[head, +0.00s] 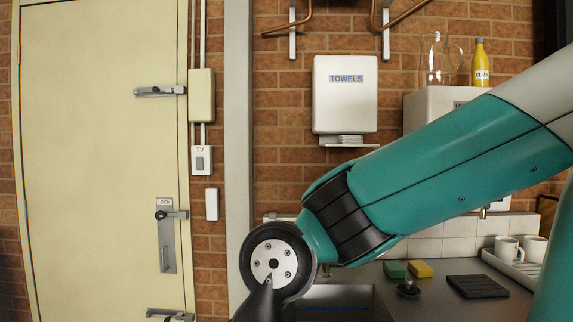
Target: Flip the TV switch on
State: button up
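The TV switch (202,160) is a small white wall plate marked "TV" with a grey rocker on it. It sits on the brick wall just right of the yellow door, below a cream box. Nothing covers it. Whether the rocker is on or off cannot be told at this size. My teal arm comes in from the right and ends in a dark round joint at the bottom middle, right of and below the switch and apart from it in the picture. My gripper's fingertips are not in view.
The cream door (100,150) with bolts and a lock plate (166,235) is at left. A pale vertical post (238,120) stands right of the switch. A towel dispenser (345,95) hangs mid-wall. The dark counter (440,300) holds sponges, a black mat (478,286) and mugs (507,248).

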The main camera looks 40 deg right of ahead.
aim_at(199, 160)
jog(key=z, duration=0.15)
jog(key=i, duration=0.3)
jog(key=u, duration=0.95)
jog(key=i, duration=0.95)
jog(key=u, duration=0.55)
jog(key=i, duration=0.95)
jog(key=z, duration=0.55)
jog(key=i, duration=0.7)
jog(key=z, duration=1.3)
jog(key=i, duration=0.5)
jog(key=z, duration=0.5)
